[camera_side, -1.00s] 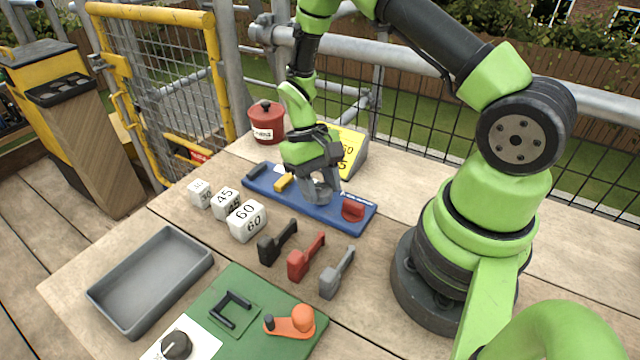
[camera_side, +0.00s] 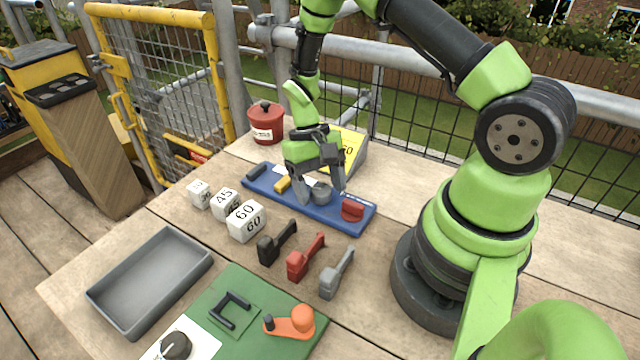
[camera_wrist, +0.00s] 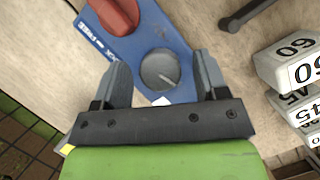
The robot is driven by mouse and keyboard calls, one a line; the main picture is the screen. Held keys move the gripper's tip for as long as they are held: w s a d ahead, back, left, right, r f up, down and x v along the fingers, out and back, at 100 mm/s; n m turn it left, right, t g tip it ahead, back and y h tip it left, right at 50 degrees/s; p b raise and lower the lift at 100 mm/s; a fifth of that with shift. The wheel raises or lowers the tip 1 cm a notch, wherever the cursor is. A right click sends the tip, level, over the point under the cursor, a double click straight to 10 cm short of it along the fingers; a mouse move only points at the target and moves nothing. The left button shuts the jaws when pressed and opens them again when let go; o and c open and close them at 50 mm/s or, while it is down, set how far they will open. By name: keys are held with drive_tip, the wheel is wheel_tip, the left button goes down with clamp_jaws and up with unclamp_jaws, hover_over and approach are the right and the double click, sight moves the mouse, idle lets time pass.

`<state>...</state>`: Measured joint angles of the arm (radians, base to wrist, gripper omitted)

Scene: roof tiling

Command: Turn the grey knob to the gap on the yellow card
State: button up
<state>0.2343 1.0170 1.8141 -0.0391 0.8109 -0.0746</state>
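The grey knob (camera_side: 321,192) is a round dial on the blue board (camera_side: 262,187). In the wrist view the knob (camera_wrist: 160,69) has a pale pointer line toward its lower right. My gripper (camera_side: 322,196) is open, one finger on each side of the knob. In the wrist view my gripper (camera_wrist: 163,72) shows gaps between both fingers and the knob. The yellow card (camera_side: 349,142) stands tilted on a grey stand behind my gripper. My gripper hides part of it; a "60" is partly readable, and the gap cannot be made out.
The board also carries a red handle (camera_side: 353,209) and a yellow one (camera_side: 283,183). White numbered blocks (camera_side: 246,222) and black, red and grey handled pieces (camera_side: 305,258) lie in front. A grey tray (camera_side: 150,280), green board (camera_side: 262,295) and red pot (camera_side: 266,122) stand around.

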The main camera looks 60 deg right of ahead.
drive_tip(key=v, duration=1)
drive_tip(key=shift+r, duration=0.1)
drive_tip(key=s+a+r+n+t, duration=0.1)
drive_tip(key=s+a+r+t, duration=0.15)
drive_tip(key=r, duration=0.45)
drive_tip(key=s+a+r+t, duration=0.1)
drive_tip(key=a+r+t, duration=0.15)
drive_tip(key=r, duration=0.35)
drive_tip(key=s+a+r+t, duration=0.1)
drive_tip(key=s+r+t, duration=0.2)
drive_tip(key=s, duration=0.2)
drive_tip(key=s+a+r+n+t, duration=0.1)
drive_tip(key=s+a+r+t, duration=0.1)
drive_tip(key=s, duration=0.4)
drive_tip(key=shift+a+r+t, duration=0.35)
drive_tip(key=shift+r+t, duration=0.2)
drive_tip(key=shift+t, duration=0.05)
